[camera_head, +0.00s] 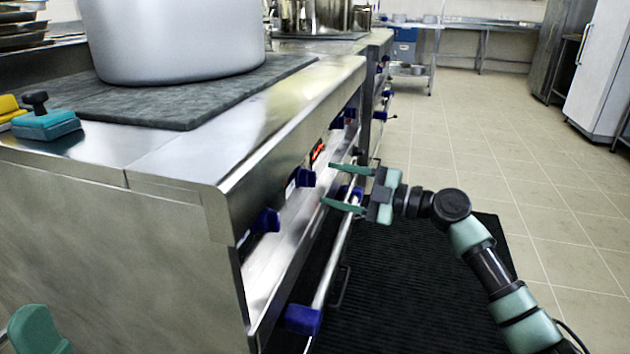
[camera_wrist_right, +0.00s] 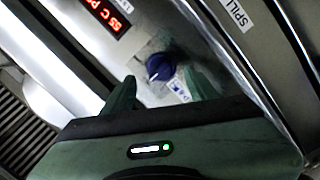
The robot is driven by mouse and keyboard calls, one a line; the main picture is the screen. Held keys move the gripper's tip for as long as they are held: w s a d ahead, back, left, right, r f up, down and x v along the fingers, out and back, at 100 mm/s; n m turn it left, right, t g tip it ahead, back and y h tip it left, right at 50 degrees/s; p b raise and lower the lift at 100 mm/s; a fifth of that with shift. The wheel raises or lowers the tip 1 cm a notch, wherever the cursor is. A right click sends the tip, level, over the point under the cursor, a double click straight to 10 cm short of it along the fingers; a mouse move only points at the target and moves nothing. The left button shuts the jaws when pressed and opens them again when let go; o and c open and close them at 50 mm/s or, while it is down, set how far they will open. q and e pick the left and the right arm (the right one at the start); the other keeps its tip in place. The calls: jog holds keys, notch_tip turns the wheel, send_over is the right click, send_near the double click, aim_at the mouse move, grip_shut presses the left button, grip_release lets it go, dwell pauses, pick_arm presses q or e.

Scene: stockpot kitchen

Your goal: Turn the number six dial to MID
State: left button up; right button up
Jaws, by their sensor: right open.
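Blue dials sit along the steel stove front in the head view, two of them nearest (camera_head: 268,222) and (camera_head: 305,178). My right gripper (camera_head: 333,185) is open, its fingers pointing at the stove front beside a red-lit display (camera_head: 318,152). In the right wrist view, one blue dial (camera_wrist_right: 160,66) with a pale pointer mark shows ahead of and between the open fingers (camera_wrist_right: 160,90), with no visible grip on it. Its number is not readable, so I cannot tell if it is number six. A green part of mine (camera_head: 38,330) shows at the lower left, its jaws not visible.
A large pot (camera_head: 180,45) stands on the dark cooktop (camera_head: 200,105). A rail (camera_head: 335,250) with blue end pieces runs along the stove's lower front. A teal block with a black knob (camera_head: 45,122) lies on the counter. The tiled floor (camera_head: 510,150) to the right is clear.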

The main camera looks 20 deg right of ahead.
aim_at(308, 179)
jog(key=shift+x, duration=2.35)
jog(key=shift+f, duration=0.1)
grip_shut()
